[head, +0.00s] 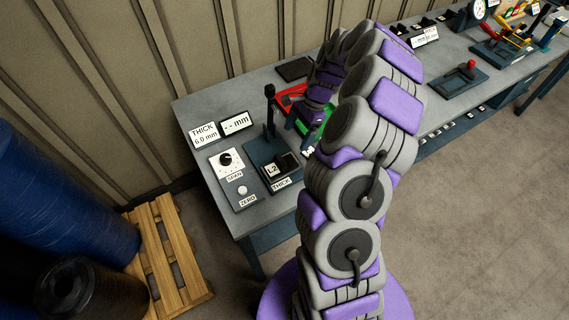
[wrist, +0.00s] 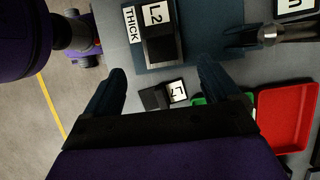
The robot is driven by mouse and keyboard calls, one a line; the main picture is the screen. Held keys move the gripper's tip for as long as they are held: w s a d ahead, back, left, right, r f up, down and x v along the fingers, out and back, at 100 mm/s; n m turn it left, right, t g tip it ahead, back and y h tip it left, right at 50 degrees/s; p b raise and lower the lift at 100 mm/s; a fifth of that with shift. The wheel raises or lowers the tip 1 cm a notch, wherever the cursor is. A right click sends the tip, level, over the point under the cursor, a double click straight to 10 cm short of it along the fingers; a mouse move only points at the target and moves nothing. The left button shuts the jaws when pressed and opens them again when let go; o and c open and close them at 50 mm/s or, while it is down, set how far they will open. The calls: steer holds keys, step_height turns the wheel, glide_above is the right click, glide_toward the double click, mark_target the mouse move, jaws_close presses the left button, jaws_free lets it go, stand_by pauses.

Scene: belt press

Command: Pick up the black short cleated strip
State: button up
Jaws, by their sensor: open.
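In the wrist view, a small black piece (wrist: 155,97) with a white tag, reading like L7 or L1, lies on the grey bench between my gripper's fingers, apart from both. A black block (wrist: 160,47) tagged L2 sits on the dark blue base (wrist: 205,45) marked THICK; it also shows in the head view (head: 287,162). I cannot tell from shape alone which one is the short cleated strip; cleats are not clear. My gripper (wrist: 162,68) is open and empty, its fingers pointing at the bench. In the head view my arm hides much of that spot.
A metal post (wrist: 285,33) stands at upper right. In the head view, a lever (head: 269,105) rises from the gauge; a control panel (head: 234,178) and display signs (head: 205,135) stand left.

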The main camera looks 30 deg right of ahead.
mark_target(283, 160)
steer(key=a+f, duration=0.5)
steer(key=shift+s+a+f+b, duration=0.1)
steer(key=shift+a+b, duration=0.25)
steer(key=shift+d+f, duration=0.15)
steer(key=shift+d, duration=0.05)
steer(key=f, duration=0.1)
steer(key=d+f+b, duration=0.1)
steer(key=f, duration=0.1)
steer(key=shift+d, duration=0.2)
steer(key=shift+a+f, duration=0.95)
steer(key=shift+a, duration=0.05)
steer(key=shift+a+r, duration=0.1)
steer(key=shift+a, duration=0.35)
steer(key=shift+c, duration=0.8)
steer(key=shift+d, duration=0.9)
steer(key=c, duration=0.6)
steer(key=shift+a, duration=0.65)
steer(key=c, duration=0.9)
steer(key=shift+d, duration=0.5)
jaws_close()
